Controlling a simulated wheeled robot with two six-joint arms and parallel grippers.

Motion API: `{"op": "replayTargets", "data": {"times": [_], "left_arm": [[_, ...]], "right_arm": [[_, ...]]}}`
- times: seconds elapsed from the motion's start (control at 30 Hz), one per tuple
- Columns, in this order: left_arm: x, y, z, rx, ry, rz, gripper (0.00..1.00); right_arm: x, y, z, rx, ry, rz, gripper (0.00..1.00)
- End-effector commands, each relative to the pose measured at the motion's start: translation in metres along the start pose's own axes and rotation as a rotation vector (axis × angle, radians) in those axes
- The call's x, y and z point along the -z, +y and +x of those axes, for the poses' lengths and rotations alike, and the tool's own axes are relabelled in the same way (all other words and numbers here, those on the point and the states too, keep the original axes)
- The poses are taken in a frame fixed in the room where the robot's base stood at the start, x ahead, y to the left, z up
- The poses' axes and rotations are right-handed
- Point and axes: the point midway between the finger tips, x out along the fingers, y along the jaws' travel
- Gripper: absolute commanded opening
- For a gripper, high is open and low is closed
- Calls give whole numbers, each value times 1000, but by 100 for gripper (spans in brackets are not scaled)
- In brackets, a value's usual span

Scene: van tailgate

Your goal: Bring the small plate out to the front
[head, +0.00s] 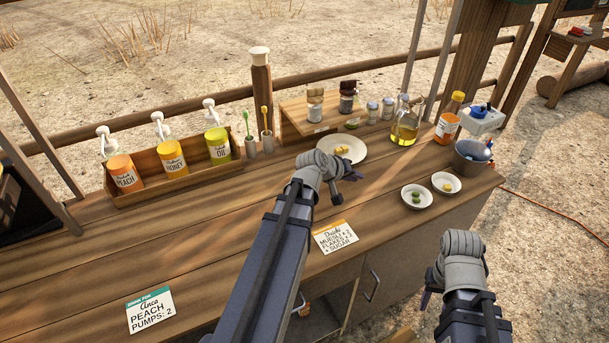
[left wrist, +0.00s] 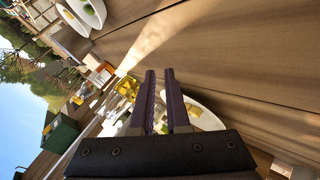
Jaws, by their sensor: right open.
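A white plate (head: 349,143) with small yellow pieces on it lies on the wooden counter, behind my left gripper. It also shows in the left wrist view (left wrist: 207,117), beyond the fingers, with yellow and green pieces. My left gripper (head: 354,174) is at the plate's near edge. Its dark fingers (left wrist: 160,72) stand a narrow gap apart with nothing seen held; whether they touch the plate is unclear. My right gripper (head: 427,286) is open, in front of the counter at lower right. Two smaller white dishes sit to the right, one with green pieces (head: 408,203), one with yellow (head: 437,188).
A pump-bottle rack (head: 170,183) stands at the left. Behind the plate is a raised wooden shelf (head: 297,124) with jars. Two cards (head: 336,237) (head: 150,311) lie in front; the counter between is mostly clear.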

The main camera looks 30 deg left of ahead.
Motion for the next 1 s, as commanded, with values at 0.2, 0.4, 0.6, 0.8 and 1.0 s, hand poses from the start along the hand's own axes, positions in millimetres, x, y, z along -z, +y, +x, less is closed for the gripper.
{"op": "replayTargets", "data": {"times": [0.2, 0.4, 0.6, 0.8, 1.0], "left_arm": [[87, -92, -11, -83, 306, -267, 14], [118, -124, -29, -114, 423, -363, 14], [123, -126, -32, -118, 439, -376, 14], [126, -127, -23, -118, 437, -374, 14], [137, -126, 0, -118, 436, -372, 14]], "right_arm": [[3, -5, 54, 0, 0, 0, 50], [4, -6, 65, 0, 0, 0, 50], [4, -6, 64, 0, 0, 0, 50], [4, -7, 69, 0, 0, 0, 50], [5, -8, 79, 0, 0, 0, 50]]}}
